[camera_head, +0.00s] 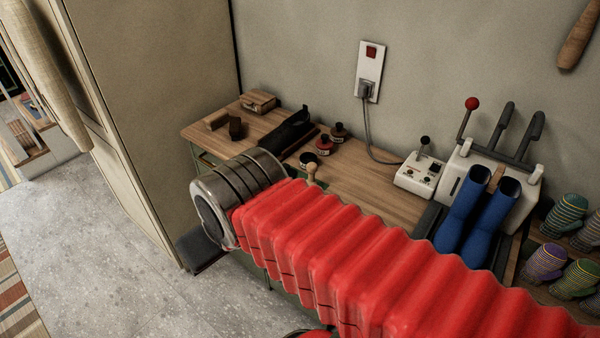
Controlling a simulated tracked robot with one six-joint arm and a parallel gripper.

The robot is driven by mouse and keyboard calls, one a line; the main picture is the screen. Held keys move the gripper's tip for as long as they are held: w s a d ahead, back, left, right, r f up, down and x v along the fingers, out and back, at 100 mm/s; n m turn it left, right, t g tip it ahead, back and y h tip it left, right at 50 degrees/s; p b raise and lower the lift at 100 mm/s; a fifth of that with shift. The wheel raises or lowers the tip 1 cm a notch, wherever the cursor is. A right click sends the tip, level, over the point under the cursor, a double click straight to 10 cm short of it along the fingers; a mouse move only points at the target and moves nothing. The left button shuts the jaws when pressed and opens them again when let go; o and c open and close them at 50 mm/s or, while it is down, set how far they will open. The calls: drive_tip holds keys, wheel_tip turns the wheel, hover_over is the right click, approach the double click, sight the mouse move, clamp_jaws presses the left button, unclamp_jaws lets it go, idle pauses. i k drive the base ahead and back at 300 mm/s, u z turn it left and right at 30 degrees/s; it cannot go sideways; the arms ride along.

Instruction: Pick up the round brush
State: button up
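A small brush with a pale wooden knob handle (311,171), which looks like the round brush, stands on the wooden bench just behind my red arm.
The bench (375,190) carries block brushes (235,128), small dark bottles (338,132), a white control box (420,175) and a lever machine with blue boots (463,208). Colourful mittens (545,262) stand at right. A tall cabinet (150,100) stands left; the grey floor (110,250) is open.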

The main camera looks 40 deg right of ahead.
sight(312, 167)
drive_tip(key=i, duration=0.85)
drive_tip(key=z, duration=0.05)
